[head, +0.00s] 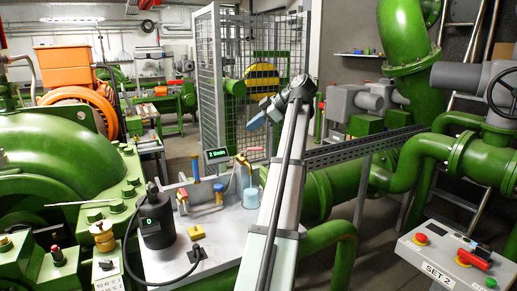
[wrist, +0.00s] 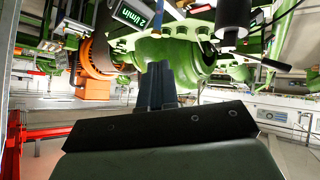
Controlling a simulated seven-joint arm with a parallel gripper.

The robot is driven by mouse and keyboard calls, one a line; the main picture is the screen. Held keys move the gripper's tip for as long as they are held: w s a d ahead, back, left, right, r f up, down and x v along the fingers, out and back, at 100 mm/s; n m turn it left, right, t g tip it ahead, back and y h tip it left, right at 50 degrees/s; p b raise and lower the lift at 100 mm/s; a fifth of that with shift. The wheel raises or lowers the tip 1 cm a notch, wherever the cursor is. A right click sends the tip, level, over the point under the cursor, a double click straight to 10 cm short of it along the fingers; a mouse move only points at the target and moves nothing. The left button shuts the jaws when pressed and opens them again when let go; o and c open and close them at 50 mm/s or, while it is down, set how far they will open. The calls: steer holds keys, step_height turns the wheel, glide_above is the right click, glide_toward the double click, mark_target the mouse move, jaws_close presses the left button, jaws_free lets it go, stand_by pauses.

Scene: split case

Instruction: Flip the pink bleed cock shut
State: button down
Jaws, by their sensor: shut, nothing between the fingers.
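A small pipe rig (head: 207,208) stands on the light grey bench (head: 226,243) in the head view.
A display (head: 216,155) stands behind the rig. Green machinery (head: 60,160) borders the left, and a mesh cage (head: 250,70) stands behind. A control box (head: 450,258) is at right.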

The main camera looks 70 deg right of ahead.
mark_target(260, 148)
steer(key=s+d+f+m+g+h, duration=0.1)
steer(key=s+d+f+g+h, duration=0.2)
steer(key=s+f+g, duration=0.15)
steer(key=shift+t, duration=0.35)
steer(key=w+d+f, duration=0.3)
steer(key=d+f, duration=0.1)
steer(key=f, duration=0.1)
steer(key=w+d+f, duration=0.2)
steer(key=shift+w+d+f, duration=0.1)
steer(key=shift+w+f, duration=0.2)
steer(key=shift+f, duration=0.1)
steer(key=shift+w+d, duration=0.3)
steer(key=shift+d, duration=0.35)
steer(key=shift+w+d, duration=0.15)
steer(key=shift+d, duration=1.45)
